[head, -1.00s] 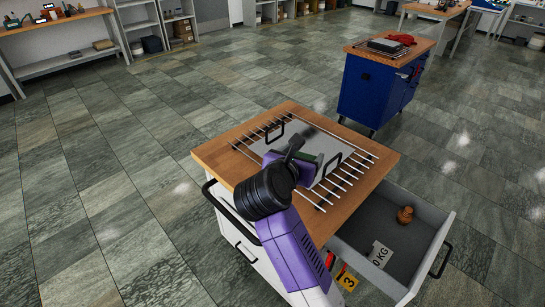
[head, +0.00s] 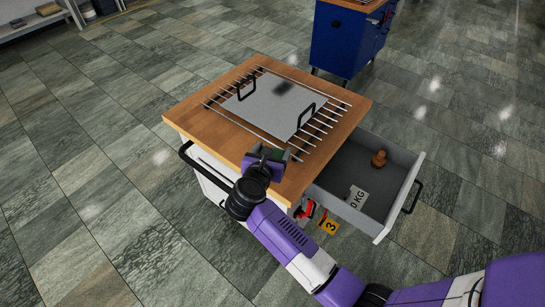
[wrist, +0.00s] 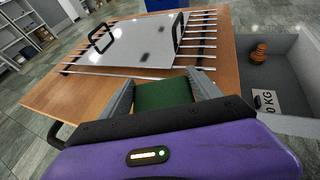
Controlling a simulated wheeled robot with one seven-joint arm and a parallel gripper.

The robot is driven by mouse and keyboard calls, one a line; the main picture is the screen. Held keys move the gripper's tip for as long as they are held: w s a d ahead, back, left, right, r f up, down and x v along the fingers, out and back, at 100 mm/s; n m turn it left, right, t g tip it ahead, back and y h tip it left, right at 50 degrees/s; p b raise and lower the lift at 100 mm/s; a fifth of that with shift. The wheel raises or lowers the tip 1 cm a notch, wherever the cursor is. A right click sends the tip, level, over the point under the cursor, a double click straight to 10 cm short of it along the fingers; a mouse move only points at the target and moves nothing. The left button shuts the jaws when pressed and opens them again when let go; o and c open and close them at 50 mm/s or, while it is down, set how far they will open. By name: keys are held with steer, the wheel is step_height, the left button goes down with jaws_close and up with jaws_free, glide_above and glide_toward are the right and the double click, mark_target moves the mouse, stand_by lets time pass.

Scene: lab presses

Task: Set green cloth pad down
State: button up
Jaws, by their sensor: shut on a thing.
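The green cloth pad (wrist: 163,93) is between the two fingers of my gripper (wrist: 163,98) in the wrist view, and the fingers are shut on it. In the head view my gripper (head: 269,154) is over the near edge of the cart's wooden top (head: 215,125), and only a dark green bit of the pad (head: 277,153) shows. I cannot tell whether the pad touches the wood. A grey metal plate (head: 265,108) with two black handles lies on a metal rod rack (head: 318,127) just beyond the gripper.
An open grey drawer (head: 345,176) juts out at the cart's right, holding a brown knobbed object (head: 379,158) and a "0 KG" label (head: 356,197). A yellow tag (head: 329,226) hangs near it. A blue cabinet (head: 343,42) stands behind. Bare wood shows left of the rack.

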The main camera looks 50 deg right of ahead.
steer(key=shift+f, duration=1.6)
steer(key=shift+f, duration=0.1)
steer(key=o, duration=1.4)
